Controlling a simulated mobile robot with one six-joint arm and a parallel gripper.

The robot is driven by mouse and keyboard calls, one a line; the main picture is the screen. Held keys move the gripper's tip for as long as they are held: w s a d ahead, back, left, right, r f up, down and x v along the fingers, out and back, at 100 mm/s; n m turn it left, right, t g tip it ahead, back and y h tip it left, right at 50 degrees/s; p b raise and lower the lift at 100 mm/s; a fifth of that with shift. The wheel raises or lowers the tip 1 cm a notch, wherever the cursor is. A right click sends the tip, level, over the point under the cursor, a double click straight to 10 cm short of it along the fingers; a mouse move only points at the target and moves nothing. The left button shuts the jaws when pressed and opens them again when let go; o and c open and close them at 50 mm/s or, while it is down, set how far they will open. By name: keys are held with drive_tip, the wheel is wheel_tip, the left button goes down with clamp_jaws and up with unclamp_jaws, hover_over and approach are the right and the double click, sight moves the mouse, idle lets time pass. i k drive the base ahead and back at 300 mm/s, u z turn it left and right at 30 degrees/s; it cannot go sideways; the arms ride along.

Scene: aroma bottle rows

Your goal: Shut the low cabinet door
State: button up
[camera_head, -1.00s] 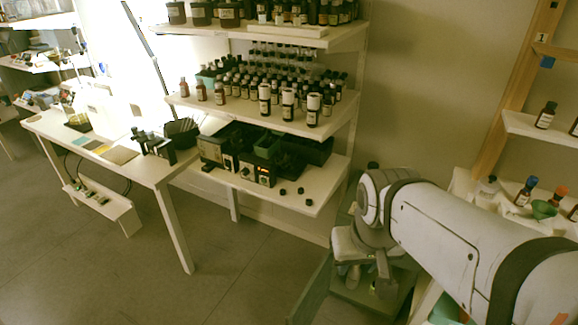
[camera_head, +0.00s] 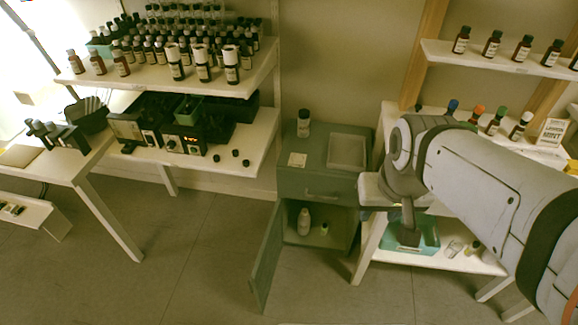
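The low grey-green cabinet (camera_head: 290,183) stands in the middle of the view, between the bottle shelves and the right-hand shelf. It has a drawer with a handle above and an open compartment below. Its door (camera_head: 266,258) is hinged at the left and stands wide open, swung out toward me. A white bottle (camera_head: 304,222) and a small bottle (camera_head: 324,230) stand inside. My gripper (camera_head: 408,236) points down to the right of the cabinet, apart from the door. Its fingers are small and dark, and I cannot tell whether they are open.
A bottle (camera_head: 304,123) and a grey tray (camera_head: 347,151) are on the cabinet top. A turquoise tray (camera_head: 428,240) sits on the low white shelf at right. A white table (camera_head: 90,150) stands at left. The floor (camera_head: 200,270) left of the door is clear.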

sight(261, 279)
drive_tip(key=z, duration=2.25)
drive_tip(key=k, duration=2.3)
drive_tip(key=u, duration=1.45)
drive_tip(key=i, duration=1)
